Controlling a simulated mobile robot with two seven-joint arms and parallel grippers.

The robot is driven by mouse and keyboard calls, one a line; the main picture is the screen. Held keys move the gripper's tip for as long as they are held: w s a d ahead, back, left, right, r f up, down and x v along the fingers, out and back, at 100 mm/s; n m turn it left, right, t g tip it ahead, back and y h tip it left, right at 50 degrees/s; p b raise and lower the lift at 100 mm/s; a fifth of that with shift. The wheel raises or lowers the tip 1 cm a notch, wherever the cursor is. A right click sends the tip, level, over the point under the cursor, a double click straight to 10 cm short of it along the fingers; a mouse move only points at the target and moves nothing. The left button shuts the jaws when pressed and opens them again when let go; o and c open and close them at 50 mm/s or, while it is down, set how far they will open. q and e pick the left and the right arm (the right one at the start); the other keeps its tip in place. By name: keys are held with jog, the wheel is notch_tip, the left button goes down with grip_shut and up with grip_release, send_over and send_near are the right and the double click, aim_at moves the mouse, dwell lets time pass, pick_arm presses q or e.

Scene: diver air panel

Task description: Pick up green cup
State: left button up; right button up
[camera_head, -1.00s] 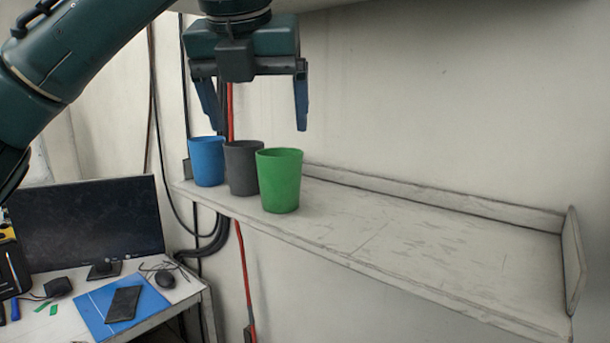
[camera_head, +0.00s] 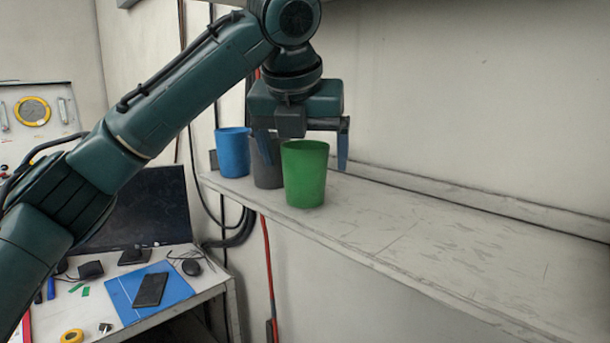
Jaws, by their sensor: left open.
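The green cup (camera_head: 305,178) stands upright near the front edge of the shelf, the rightmost and nearest of three cups. The grey cup (camera_head: 267,172) stands just behind it to the left and is partly hidden by it. The blue cup (camera_head: 232,154) stands farther left. My left gripper (camera_head: 303,165) points down over the green cup, open, with one finger to each side of its rim in the picture. The left finger overlaps the grey cup. I cannot tell whether either finger touches a cup. My right gripper is not in view.
The white shelf (camera_head: 425,245) is clear to the right of the cups, with a low back rail. Below left, a desk holds a monitor (camera_head: 140,208), a mouse (camera_head: 191,267) and a blue mat (camera_head: 180,291). Red and black cables run down the wall.

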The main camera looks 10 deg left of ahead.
aim_at(306, 168)
pick_arm(q)
jog(key=x, duration=0.3)
jog(key=shift+w+f, duration=0.25)
jog(key=shift+w, duration=0.05)
jog(key=c, duration=1)
